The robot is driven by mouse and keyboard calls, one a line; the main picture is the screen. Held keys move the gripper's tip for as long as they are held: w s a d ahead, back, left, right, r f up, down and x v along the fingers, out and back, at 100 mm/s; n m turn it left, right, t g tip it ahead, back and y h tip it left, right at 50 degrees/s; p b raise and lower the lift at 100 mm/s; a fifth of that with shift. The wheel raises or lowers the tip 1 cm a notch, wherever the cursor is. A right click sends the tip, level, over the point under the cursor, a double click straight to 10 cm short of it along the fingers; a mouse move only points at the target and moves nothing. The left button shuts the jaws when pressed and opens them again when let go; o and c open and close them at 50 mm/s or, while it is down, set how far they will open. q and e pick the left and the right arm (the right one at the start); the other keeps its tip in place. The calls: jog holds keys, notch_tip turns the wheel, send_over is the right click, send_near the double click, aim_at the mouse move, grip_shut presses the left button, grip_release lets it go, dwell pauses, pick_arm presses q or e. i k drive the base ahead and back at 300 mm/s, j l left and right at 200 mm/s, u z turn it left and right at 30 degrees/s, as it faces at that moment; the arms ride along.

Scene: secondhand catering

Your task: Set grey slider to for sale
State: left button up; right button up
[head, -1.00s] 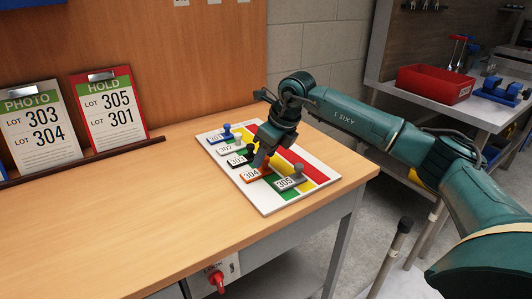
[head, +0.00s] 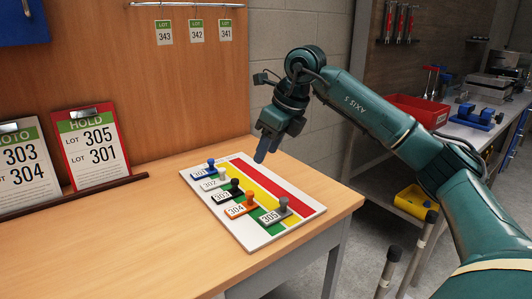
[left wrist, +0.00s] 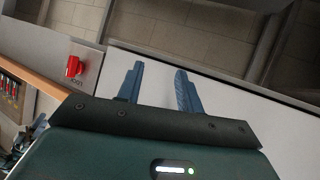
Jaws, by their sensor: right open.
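The grey slider (head: 282,208), labelled 305, sits at the near end of a white board (head: 243,237) on the wooden bench. It stands further right than the other sliders, around the yellow stripe (head: 264,193), with green showing to its left. The red stripe (head: 277,184) lies to the right; I cannot read stripe names. My right gripper (head: 262,156) is open and empty above the far part of the board, apart from the grey slider. My left gripper (left wrist: 158,92) is open and empty in the left wrist view, facing a pale panel.
Blue (head: 211,164), white (head: 222,173), black (head: 235,187) and orange (head: 250,201) sliders line the board's left side. HOLD (head: 93,148) and PHOTO (head: 22,168) clipboards lean at the back. A red switch (left wrist: 75,67) shows near the left gripper. The bench's left front is clear.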

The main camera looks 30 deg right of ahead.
aim_at(272, 218)
jog(key=k, duration=1)
